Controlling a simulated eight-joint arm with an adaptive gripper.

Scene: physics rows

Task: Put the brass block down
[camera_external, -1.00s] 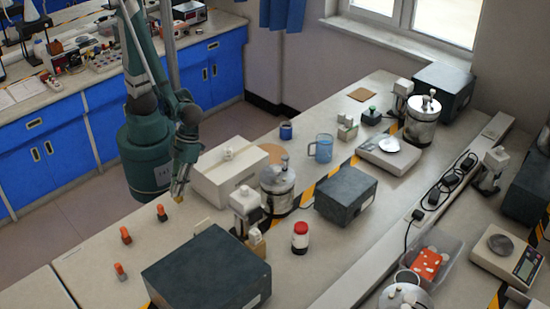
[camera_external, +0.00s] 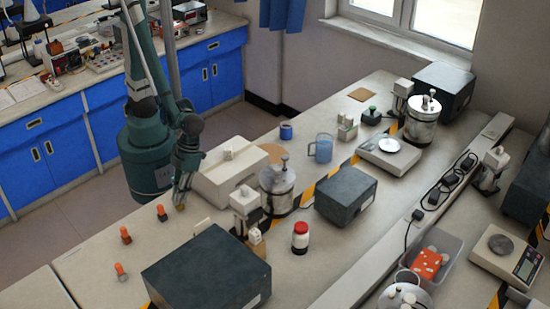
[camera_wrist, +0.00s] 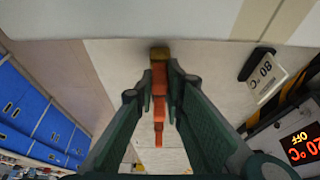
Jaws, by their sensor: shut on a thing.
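The small brass block (camera_external: 180,207) is at the tip of my gripper (camera_external: 181,199), low over the near-left bench top (camera_external: 225,215). It also shows in the wrist view (camera_wrist: 159,53), between the ends of the two green fingers (camera_wrist: 159,68). The fingers are shut on it. I cannot tell whether the block's underside touches the bench.
Several orange pieces stand left of the block, among them one close by (camera_external: 162,213). A white box (camera_external: 225,182) is behind to the right. A dark box (camera_external: 205,270) lies toward the front.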

